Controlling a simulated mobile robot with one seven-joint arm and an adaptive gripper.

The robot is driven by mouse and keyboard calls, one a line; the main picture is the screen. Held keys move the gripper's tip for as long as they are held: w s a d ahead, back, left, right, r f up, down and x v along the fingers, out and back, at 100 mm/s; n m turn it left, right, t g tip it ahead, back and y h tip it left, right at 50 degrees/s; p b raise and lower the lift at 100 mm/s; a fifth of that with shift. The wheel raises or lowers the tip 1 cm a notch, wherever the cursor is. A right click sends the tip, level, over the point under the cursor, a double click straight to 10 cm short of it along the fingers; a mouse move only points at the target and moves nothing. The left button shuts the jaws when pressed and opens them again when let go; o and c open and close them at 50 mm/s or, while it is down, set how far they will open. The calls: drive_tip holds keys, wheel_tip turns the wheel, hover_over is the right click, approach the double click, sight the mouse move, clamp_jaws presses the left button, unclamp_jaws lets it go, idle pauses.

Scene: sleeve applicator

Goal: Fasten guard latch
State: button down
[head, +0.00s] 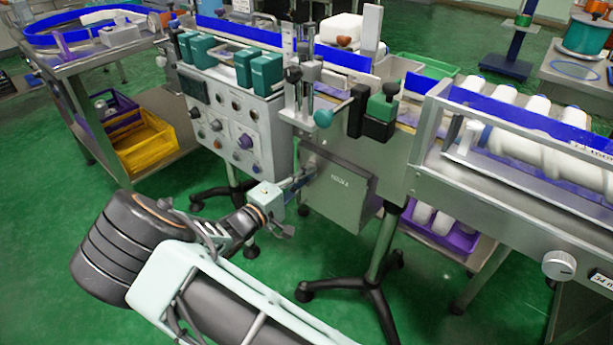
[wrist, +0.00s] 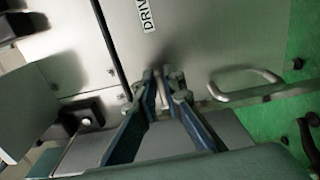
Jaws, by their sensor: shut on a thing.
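The guard is a grey metal door (head: 335,192) with a small printed label, below the conveyor in the head view. In the wrist view its panel (wrist: 205,35) carries a label reading "DRIV", cut short by the frame. My gripper (head: 309,176) reaches the door's left side in the head view. In the wrist view my gripper's blue fingers (wrist: 160,82) close together at the panel's edge, on a small metal latch (wrist: 157,92). The fingers hide most of the latch, so I cannot tell its position. A bent metal handle (wrist: 245,88) sits just right of the fingers.
A control box (head: 232,125) with knobs stands left of the door. A black tripod foot (head: 365,285) is below it. White bottles (head: 545,135) lie in the conveyor at right. A yellow bin (head: 145,140) sits on the left cart's shelf. Green floor is open in front.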

drive_tip(key=shift+a+m, duration=0.1)
drive_tip(key=shift+m, duration=0.2)
drive_tip(key=c, duration=2)
unclamp_jaws()
drive_tip(key=shift+c, duration=0.2)
drive_tip(key=v, duration=1.2)
